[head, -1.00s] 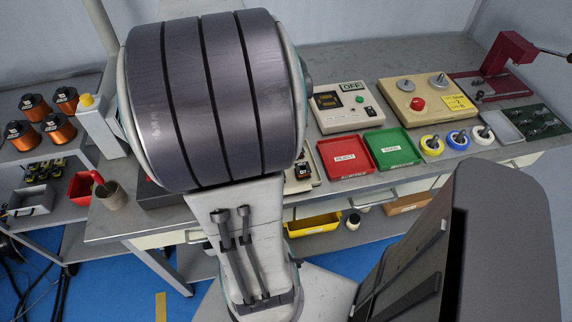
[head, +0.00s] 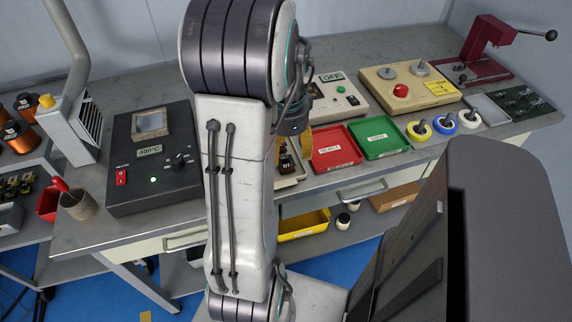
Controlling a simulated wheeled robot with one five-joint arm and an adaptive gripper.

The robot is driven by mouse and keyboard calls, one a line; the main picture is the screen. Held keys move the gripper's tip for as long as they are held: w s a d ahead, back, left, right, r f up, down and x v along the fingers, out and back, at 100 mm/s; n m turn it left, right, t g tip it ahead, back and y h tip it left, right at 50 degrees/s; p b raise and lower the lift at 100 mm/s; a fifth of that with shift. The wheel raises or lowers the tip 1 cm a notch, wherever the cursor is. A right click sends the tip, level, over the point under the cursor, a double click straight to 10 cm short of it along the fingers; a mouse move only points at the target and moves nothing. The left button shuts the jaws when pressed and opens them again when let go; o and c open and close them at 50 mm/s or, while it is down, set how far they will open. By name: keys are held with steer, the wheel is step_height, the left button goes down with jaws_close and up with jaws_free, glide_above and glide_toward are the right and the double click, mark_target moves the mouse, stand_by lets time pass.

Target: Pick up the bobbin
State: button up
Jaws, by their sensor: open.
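My gripper (head: 300,138) is only partly in view, low over the bench behind my arm; its fingertips are mostly hidden, and nothing is seen held in it. Just below it is a small beige fixture (head: 290,181) with dark parts on it, partly covered by my arm. I cannot pick out the bobbin with certainty; it may be at this fixture or hidden behind my arm. To the right, yellow (head: 419,131), blue (head: 445,124) and white (head: 469,118) ring-shaped spools stand in a row on the bench, apart from my gripper.
A red tray (head: 336,146) and a green tray (head: 378,137) lie right of my gripper. Behind them are a control box (head: 335,97) and a beige unit (head: 408,87). A dark heater box (head: 153,158) stands left of my arm. A yellow bin (head: 304,226) is below the bench.

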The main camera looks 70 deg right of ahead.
mark_target(286, 164)
step_height(286, 164, down, 3)
steer(key=shift+w+a+f, duration=0.1)
steer(key=shift+f, duration=0.1)
steer(key=shift+a+f+b, duration=0.2)
steer(key=shift+f+b, duration=0.15)
steer(key=shift+f, duration=0.4)
steer(key=c, duration=0.5)
steer(key=shift+d+f, duration=0.1)
steer(key=shift+c, duration=1.2)
steer(key=c, duration=0.4)
